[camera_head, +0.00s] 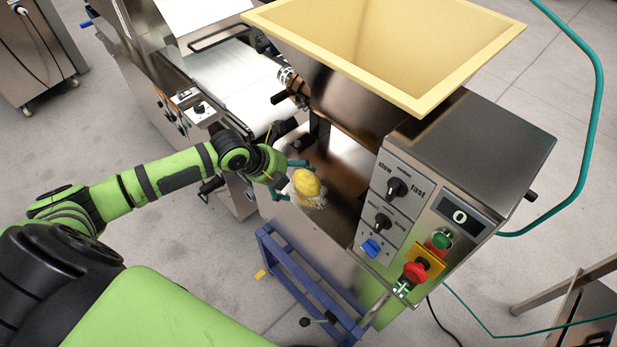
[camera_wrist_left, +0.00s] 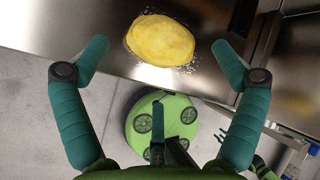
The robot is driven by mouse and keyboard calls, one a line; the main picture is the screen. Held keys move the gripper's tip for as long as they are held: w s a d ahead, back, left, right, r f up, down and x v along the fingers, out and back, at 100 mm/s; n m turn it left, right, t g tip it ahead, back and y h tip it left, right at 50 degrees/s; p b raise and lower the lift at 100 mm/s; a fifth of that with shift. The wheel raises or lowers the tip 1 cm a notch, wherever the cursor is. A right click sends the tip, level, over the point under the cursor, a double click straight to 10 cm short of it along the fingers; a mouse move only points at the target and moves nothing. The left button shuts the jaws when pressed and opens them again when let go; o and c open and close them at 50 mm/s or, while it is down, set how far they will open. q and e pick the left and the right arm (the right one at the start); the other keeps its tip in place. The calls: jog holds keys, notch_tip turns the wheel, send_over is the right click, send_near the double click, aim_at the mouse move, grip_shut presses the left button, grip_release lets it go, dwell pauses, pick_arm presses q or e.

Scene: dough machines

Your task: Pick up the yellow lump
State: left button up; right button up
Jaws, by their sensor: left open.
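The yellow lump (camera_head: 306,183) is a rounded piece of dough on the metal surface of the machine, below the hopper, with whitish flour around its edge. In the left wrist view the yellow lump (camera_wrist_left: 161,40) lies at the top, flat on the steel, beyond the fingertips. My left gripper (camera_head: 282,178) is beside the lump on its left, with its teal fingers spread. In the left wrist view the left gripper (camera_wrist_left: 158,60) is open and empty, one finger on each side of the lump with gaps between. My right gripper does not show clearly.
A large yellow hopper (camera_head: 390,45) overhangs the area behind the lump. A control panel with knobs (camera_head: 397,188) stands to the right. A white conveyor belt (camera_head: 232,78) lies behind my arm. A blue frame (camera_head: 300,280) is below the steel surface.

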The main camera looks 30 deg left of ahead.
aim_at(300, 179)
pick_arm(q)
jog(key=p+x, duration=0.1)
jog(key=x, duration=0.3)
jog(key=shift+w, duration=0.2)
jog(key=c, duration=1.4)
jog(key=shift+d+f, duration=0.1)
jog(key=shift+c, duration=0.3)
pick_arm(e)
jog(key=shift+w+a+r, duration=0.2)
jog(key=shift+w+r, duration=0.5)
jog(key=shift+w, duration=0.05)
